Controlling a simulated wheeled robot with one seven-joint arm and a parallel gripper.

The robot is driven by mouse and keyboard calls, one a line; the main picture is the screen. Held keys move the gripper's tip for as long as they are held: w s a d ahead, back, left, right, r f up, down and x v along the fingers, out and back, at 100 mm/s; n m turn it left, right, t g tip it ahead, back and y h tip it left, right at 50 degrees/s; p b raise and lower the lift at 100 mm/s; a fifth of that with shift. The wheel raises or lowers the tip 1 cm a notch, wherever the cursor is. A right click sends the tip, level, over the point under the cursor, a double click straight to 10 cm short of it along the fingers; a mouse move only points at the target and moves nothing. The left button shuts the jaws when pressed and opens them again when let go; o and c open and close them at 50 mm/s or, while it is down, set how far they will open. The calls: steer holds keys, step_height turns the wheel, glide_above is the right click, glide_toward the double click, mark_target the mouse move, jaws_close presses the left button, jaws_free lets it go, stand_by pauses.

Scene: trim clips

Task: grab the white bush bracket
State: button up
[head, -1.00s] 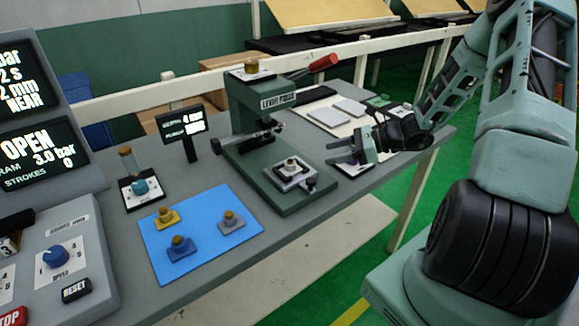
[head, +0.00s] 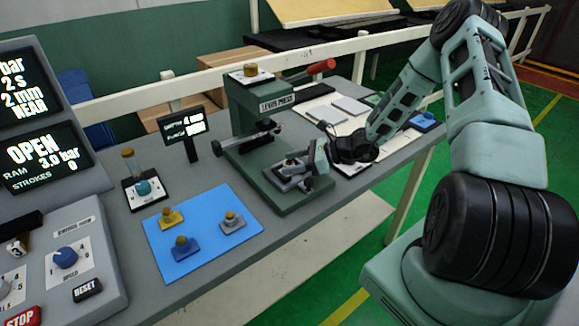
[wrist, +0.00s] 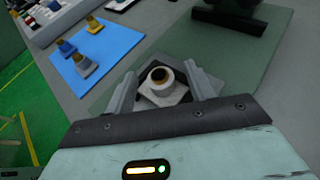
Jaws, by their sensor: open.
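A white bracket (wrist: 162,92) with a round bush of brown inner rim sits on the fixture plate of the green lever press (head: 262,150). In the wrist view it lies between the fingers of my gripper (wrist: 160,70). My gripper is open, with one finger on each side of the bracket; I cannot tell whether they touch it. In the head view my gripper (head: 312,160) is over the press base and partly hides the bracket (head: 293,165). A grey bracket (head: 232,221), a yellow bracket (head: 171,217) and a blue bracket (head: 182,247) stand on the blue mat (head: 215,256).
The press has a red-tipped lever (head: 319,67) and an upright body behind the fixture. A small display (head: 184,127) stands to its left. A white board (head: 318,108) with grey plates lies right of the press. A control panel (head: 60,260) fills the left.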

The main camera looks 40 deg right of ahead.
steer(key=c, duration=1.1)
steer(key=shift+o, duration=0.2)
steer(key=shift+r, duration=0.1)
